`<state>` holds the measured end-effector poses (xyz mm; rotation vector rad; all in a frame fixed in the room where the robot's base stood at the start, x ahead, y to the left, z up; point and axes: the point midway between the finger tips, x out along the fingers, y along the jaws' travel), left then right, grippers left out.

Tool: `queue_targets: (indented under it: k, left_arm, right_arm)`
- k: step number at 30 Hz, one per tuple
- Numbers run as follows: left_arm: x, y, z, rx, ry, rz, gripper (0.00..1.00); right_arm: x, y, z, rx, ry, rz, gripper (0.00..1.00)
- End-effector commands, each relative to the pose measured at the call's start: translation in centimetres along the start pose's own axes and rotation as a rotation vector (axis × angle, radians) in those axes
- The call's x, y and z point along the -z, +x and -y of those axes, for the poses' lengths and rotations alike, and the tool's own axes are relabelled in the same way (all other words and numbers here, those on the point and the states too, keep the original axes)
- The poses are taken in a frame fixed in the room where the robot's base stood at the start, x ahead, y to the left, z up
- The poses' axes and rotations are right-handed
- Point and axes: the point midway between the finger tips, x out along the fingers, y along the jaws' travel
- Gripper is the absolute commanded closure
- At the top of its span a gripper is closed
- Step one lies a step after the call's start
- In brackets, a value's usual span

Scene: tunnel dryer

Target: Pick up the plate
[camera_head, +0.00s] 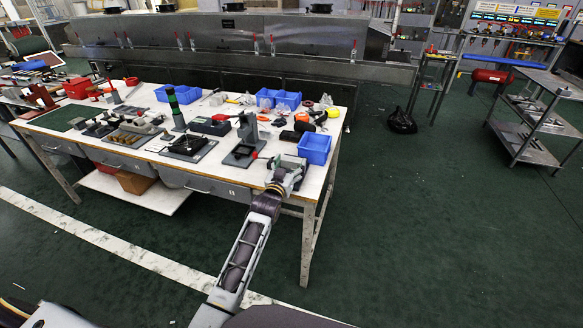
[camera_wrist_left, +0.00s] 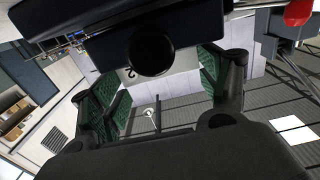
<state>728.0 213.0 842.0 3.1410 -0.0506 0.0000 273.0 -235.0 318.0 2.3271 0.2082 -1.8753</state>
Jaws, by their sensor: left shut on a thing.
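My left gripper (camera_head: 278,183) is at the front right edge of the white workbench, its arm coming up from below. In the left wrist view my left gripper (camera_wrist_left: 160,95) shows green-padded fingers on either side of a dark piece with a round black knob. I take this piece to be the plate (camera_wrist_left: 195,36). The fingers are shut on it, though the exact contact is hard to see. In the head view the gripper hides the held piece. My right gripper is not in view.
The workbench (camera_head: 150,190) holds a small grey press stand (camera_head: 246,135), a black fixture (camera_head: 188,146), a green column (camera_head: 174,105) and a blue bin (camera_head: 314,149) close to the gripper. A metal cart (camera_head: 540,115) stands at right. The green floor between is mostly clear.

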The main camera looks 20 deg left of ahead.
Motion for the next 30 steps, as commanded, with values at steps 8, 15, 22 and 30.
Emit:
queue_targets:
  k: [8, 15, 22, 30]
  left_arm:
    - [0.7, 0.0, 0.0, 0.000, 0.000, -0.002, 0.70]
    - [3.2, 0.0, 0.0, 0.000, 0.001, -0.005, 0.70]
    - [6.7, 0.1, 0.0, 0.000, 0.001, -0.005, 0.70]
    - [9.6, 0.0, 0.0, 0.000, 0.001, -0.003, 0.70]
  right_arm:
    - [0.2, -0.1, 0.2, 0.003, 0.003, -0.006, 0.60]
    - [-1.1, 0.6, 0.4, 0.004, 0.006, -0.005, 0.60]
    - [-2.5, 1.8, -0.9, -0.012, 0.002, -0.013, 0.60]
    - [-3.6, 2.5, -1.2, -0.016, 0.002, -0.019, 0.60]
